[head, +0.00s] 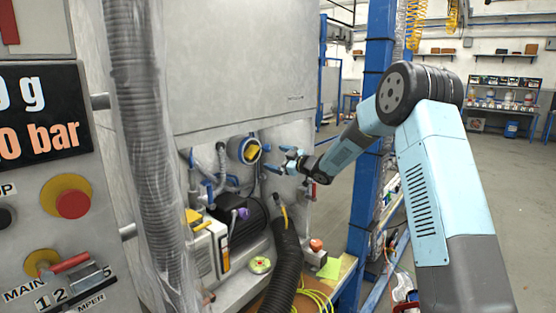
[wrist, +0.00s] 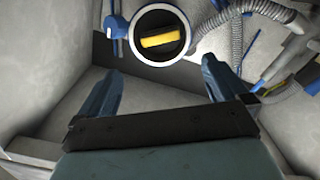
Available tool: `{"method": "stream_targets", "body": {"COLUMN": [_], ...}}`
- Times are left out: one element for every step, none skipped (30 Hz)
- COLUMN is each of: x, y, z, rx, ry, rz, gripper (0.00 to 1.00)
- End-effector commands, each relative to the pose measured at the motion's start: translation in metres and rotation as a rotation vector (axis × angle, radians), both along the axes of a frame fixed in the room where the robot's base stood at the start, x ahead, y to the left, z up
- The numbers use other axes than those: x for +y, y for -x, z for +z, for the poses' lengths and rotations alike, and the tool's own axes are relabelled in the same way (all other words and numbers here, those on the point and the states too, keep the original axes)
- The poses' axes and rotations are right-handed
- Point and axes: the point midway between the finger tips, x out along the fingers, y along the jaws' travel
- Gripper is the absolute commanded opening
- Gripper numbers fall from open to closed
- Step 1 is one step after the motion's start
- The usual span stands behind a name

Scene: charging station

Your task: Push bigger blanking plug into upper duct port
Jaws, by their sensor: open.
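The upper duct port (head: 236,149) is a round opening with a blue and pale rim on the cabinet's recessed wall. In the wrist view it shows as a white ring (wrist: 124,35) at the top centre. A dark round plug with a thick yellow grip bar (wrist: 160,37) sits in the ring; I cannot tell how deep. The yellow part also shows in the head view (head: 252,152). My gripper (head: 279,160) is just right of the port, with its blue fingers spread and nothing between them. In the wrist view, the gripper (wrist: 158,85) points towards the port, apart from the plug.
Blue-handled valves and grey hoses (wrist: 238,40) crowd around the port. A blue post (head: 370,180) stands right of the recess.

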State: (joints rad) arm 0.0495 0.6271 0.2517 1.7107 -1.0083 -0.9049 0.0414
Motion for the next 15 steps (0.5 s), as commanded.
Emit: {"method": "stream_targets", "body": {"x": [0.000, 0.000, 0.000, 0.000, 0.001, 0.001, 0.002, 0.003, 0.005, 0.007, 0.009, 0.011, 0.012, 0.014, 0.016], "y": [0.000, 0.000, 0.000, 0.000, 0.000, -0.001, -0.002, -0.003, -0.005, -0.006, -0.007, -0.009, -0.011, -0.013, -0.014], "z": [0.000, 0.000, 0.000, 0.000, 0.000, 0.000, -0.001, -0.001, -0.001, -0.002, -0.003, -0.003, -0.004, -0.004, -0.005], "rx": [0.000, 0.000, 0.000, -0.002, -0.004, -0.014, -0.025, -0.040, -0.065, -0.089, -0.114, -0.149, -0.175, -0.200, -0.231], "ry": [0.000, 0.000, 0.000, 0.001, 0.003, 0.010, 0.018, 0.029, 0.048, 0.065, 0.083, 0.108, 0.127, 0.146, 0.168], "rz": [0.000, 0.000, 0.000, 0.000, 0.000, 0.001, 0.002, 0.002, 0.003, 0.005, 0.007, 0.008, 0.008, 0.010, 0.011], "gripper": [1.00, 1.00, 0.98, 0.95, 0.92, 0.89, 0.86, 0.83, 0.79, 0.76, 0.73, 0.69, 0.67, 0.64, 0.60]}}
